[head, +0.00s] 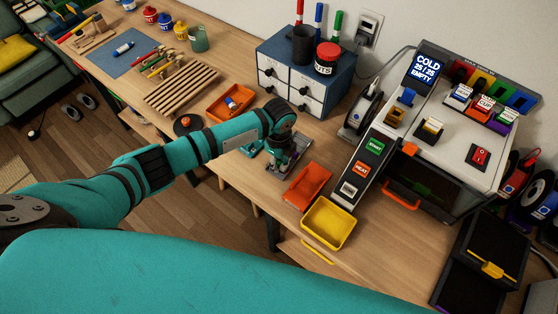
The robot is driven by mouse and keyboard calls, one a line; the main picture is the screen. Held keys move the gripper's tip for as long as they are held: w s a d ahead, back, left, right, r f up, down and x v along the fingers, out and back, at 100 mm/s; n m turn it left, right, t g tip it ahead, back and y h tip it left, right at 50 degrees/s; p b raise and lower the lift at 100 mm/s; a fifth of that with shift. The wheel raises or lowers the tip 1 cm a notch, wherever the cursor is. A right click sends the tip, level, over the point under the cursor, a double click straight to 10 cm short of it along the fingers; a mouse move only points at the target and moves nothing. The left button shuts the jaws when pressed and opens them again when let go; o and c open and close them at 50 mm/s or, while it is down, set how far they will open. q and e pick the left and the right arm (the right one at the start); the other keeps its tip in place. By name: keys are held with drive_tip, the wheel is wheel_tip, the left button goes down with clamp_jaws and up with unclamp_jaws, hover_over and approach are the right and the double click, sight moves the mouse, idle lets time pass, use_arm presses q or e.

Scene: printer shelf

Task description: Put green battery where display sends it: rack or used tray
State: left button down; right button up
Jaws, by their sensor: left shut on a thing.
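The display (427,68) reads "COLD 25 / 25 EMPTY". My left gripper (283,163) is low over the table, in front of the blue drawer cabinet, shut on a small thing. A bit of green shows between its fingers. It may be the green battery, but the fingers hide most of it, and I cannot make out a label. A grey plate-like piece lies close under the fingers; I cannot tell if they touch. An orange tray (215,113) behind my arm holds a small blue-and-white item (234,104). No tray is readably marked as used. My right gripper is out of view.
An orange bin (303,198) and a yellow bin (328,243) stand right of the gripper near the table's front edge. The blue drawer cabinet (325,75) stands behind. A sloped panel with green, orange and white buttons and a printer fill the right. A slatted wooden rack (180,90) lies left.

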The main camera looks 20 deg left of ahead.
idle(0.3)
use_arm(q)
drive_tip(key=c, duration=1)
unclamp_jaws()
drive_tip(key=shift+c, duration=0.2)
wheel_tip(320, 180, up, 5)
drive_tip(key=p, duration=0.5)
drive_tip(key=shift+r, duration=1)
